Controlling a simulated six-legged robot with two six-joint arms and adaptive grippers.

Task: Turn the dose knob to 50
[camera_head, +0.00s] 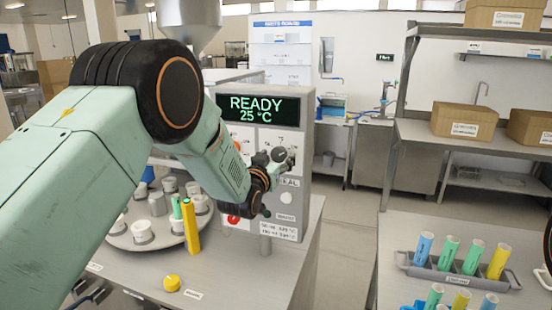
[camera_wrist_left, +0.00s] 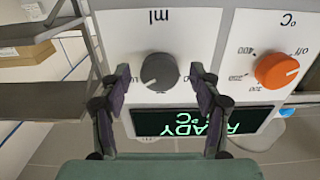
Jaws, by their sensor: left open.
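The dose knob (camera_head: 280,154) is a dark grey round knob on the white front panel of the machine. In the left wrist view the dose knob (camera_wrist_left: 156,72) sits under the "ml" label, and the numbers around it are mostly hidden. My left gripper (camera_head: 276,163) is open at the panel. In the wrist view the fingers of the left gripper (camera_wrist_left: 160,76) stand on either side of the knob, with gaps showing. The display (camera_head: 258,108) reads READY 25 °C. My right gripper does not show.
An orange °C knob (camera_wrist_left: 279,70) sits beside the dose knob. A red button (camera_head: 233,219) is lower on the panel. A round tray (camera_head: 120,240) with several cups, a yellow tube (camera_head: 190,226) and a yellow cap (camera_head: 172,283) are below my left arm. A tube rack (camera_head: 445,272) stands right.

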